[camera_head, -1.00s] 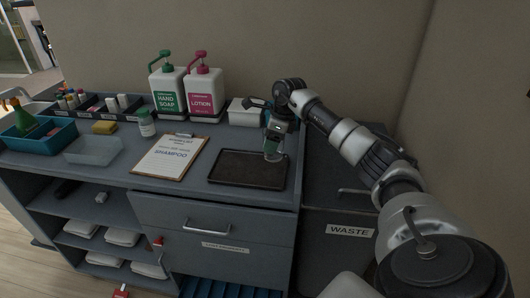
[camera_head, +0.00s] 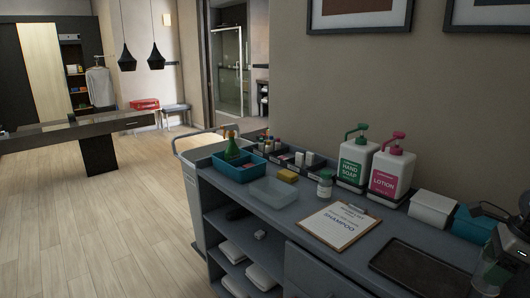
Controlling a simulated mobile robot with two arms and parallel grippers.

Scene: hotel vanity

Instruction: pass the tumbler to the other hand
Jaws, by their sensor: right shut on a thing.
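My right gripper (camera_head: 503,245) is at the right edge of the head view, partly cut off by the frame. It is shut on a clear tumbler (camera_head: 488,274), which shows below it at the right end of the counter. The tumbler is beside or above the right end of the dark tray (camera_head: 425,270); I cannot tell whether it touches anything below. My left gripper is not in view.
Open wooden floor (camera_head: 110,220) lies left.

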